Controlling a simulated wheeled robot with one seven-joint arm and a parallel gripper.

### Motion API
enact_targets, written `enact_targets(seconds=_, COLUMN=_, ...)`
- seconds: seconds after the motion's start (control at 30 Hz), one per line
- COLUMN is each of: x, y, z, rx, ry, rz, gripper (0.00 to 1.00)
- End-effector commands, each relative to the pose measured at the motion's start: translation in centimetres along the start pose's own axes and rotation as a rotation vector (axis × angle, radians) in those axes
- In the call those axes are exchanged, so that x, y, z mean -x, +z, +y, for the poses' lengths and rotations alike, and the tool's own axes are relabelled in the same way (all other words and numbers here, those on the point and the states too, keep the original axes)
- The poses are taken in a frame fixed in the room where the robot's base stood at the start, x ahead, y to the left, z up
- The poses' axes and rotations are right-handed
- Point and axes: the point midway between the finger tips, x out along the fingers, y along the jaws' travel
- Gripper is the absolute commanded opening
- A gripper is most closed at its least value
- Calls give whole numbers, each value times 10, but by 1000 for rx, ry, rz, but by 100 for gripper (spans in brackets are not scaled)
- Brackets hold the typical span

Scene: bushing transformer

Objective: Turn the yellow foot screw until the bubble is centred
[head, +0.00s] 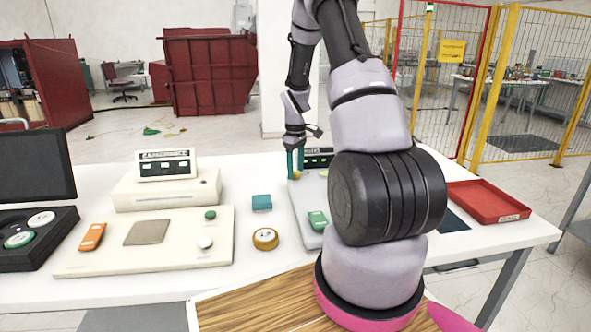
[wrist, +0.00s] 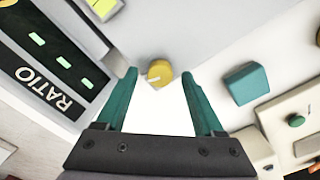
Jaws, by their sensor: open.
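The yellow foot screw (wrist: 159,73) shows in the wrist view as a round yellow knob with a pale mark on its face. It sits at the edge of a light grey surface. My gripper (wrist: 160,88) is open, with one teal finger on each side of the knob and visible gaps between. In the head view my gripper (head: 295,168) points down at the back of the grey unit (head: 300,205), where a small bit of yellow shows by the fingertips. I cannot make out the bubble in either view.
A dark panel marked RATIO (wrist: 50,72) stands close on the left in the wrist view. A teal block (wrist: 246,82) lies to the right. The head view shows a cream console (head: 150,250), a yellow-rimmed round item (head: 265,238) and a red tray (head: 490,203).

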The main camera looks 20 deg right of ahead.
Motion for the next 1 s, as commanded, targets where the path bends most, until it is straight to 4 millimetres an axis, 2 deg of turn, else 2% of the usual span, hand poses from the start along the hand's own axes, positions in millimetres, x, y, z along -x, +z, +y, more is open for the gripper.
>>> enact_targets(seconds=0.3, x=-3, y=0, z=0, rx=-1, ry=0, rz=0, gripper=70)
enact_targets(seconds=0.37, x=-3, y=0, z=0, rx=-1, ry=0, rz=0, gripper=50)
enact_targets(seconds=0.4, x=-3, y=0, z=0, rx=-1, ry=0, rz=0, gripper=35)
enact_targets(seconds=0.5, x=-3, y=0, z=0, rx=-1, ry=0, rz=0, gripper=0)
enact_targets(seconds=0.77, x=-3, y=0, z=0, rx=-17, ry=0, rz=0, gripper=0)
enact_targets(seconds=1.0, x=-3, y=0, z=0, rx=-114, ry=0, rz=0, gripper=0)
